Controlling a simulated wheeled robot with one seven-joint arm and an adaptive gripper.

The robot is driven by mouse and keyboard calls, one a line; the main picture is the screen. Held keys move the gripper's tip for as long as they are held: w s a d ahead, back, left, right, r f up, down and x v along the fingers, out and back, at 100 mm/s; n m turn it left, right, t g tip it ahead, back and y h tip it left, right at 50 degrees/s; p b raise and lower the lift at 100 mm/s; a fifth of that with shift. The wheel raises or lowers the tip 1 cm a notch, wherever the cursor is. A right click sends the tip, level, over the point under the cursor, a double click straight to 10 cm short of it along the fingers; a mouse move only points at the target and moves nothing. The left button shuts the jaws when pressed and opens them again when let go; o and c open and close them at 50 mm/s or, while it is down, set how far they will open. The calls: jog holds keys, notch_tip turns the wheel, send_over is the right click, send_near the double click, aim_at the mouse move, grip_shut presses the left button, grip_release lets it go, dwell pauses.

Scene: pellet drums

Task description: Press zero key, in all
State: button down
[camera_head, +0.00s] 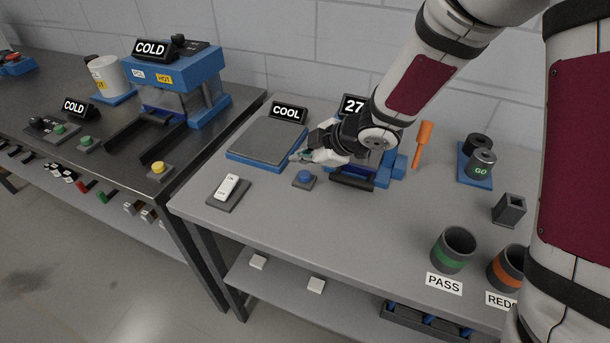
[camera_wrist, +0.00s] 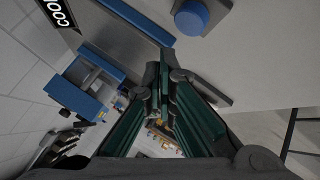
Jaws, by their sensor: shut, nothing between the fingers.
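No key with a readable zero mark shows. A round blue button (camera_head: 304,176) on a small grey base stands at the front of the right-hand table. It also shows at the top of the wrist view (camera_wrist: 191,16). My gripper (camera_head: 301,157) is shut and empty, above and behind the blue button and apart from it. The closed fingertips (camera_wrist: 158,70) also show in the wrist view. Behind my gripper is a blue device (camera_head: 385,178) with a display reading "27" (camera_head: 352,104), its right part hidden by my arm.
Left of my gripper lies a grey plate with blue edging (camera_head: 265,139) and a "COOL" sign (camera_head: 286,113). A white rocker switch (camera_head: 228,187) stands at front left.

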aim_at(303, 176)
jog(key=shift+f+b, duration=0.65)
jog(key=shift+f, duration=0.35)
jog(key=shift+f, duration=0.15)
dwell(0.7)
jog(key=shift+f+b, duration=0.3)
jog(key=shift+b, duration=0.05)
jog(key=shift+f+b, duration=0.5)
jog(key=shift+f, duration=0.05)
dwell(0.8)
jog(key=shift+r, duration=0.15)
jog(key=shift+r+p, duration=0.85)
jog(key=shift+p, duration=0.3)
notch_tip(303, 176, up, 5)
jog(key=p, duration=0.5)
jog(key=shift+s, duration=0.1)
